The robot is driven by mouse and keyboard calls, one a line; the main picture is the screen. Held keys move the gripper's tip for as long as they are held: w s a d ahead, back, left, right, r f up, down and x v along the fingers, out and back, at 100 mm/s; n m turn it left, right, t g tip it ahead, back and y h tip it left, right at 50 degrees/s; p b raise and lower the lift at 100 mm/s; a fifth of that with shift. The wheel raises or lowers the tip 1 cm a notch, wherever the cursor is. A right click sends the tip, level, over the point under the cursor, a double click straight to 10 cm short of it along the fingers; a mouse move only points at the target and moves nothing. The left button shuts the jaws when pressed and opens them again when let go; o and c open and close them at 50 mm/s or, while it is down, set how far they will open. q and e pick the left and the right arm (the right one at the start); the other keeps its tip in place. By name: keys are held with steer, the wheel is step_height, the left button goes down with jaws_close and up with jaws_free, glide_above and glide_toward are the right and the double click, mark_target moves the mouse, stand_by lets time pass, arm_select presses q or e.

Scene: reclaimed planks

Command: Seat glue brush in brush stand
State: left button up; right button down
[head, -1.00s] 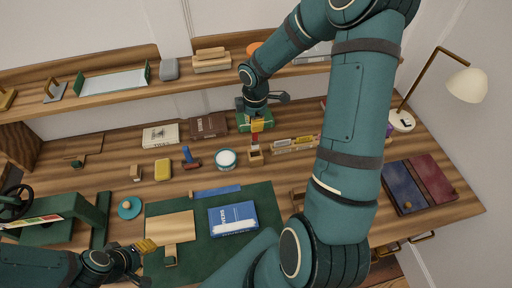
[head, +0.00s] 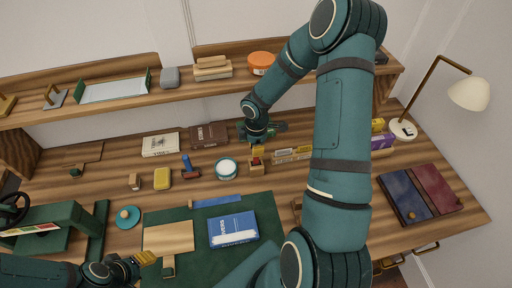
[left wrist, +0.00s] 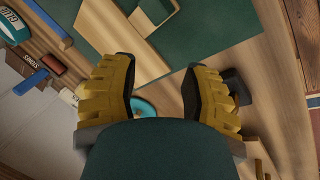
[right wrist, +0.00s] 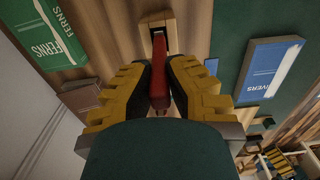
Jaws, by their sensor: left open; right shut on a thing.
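The glue brush has a red handle (right wrist: 159,75) in the right wrist view; a little red shows below the fingers in the head view. My left gripper (head: 145,258) is open and empty above the lower left of the green mat, also in the left wrist view (left wrist: 160,95).
A white-topped round tin (head: 227,168) stands just left of the stand. A blue book (head: 233,230) lies on the green mat (head: 205,260). A shelf (head: 120,103) spans the back.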

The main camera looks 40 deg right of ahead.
arm_select(q)
steer(key=shift+f, duration=0.1)
arm_select(e)
steer(key=c, duration=1.1)
jaws_free()
steer(key=shift+f, duration=0.1)
steer(key=shift+c, duration=0.2)
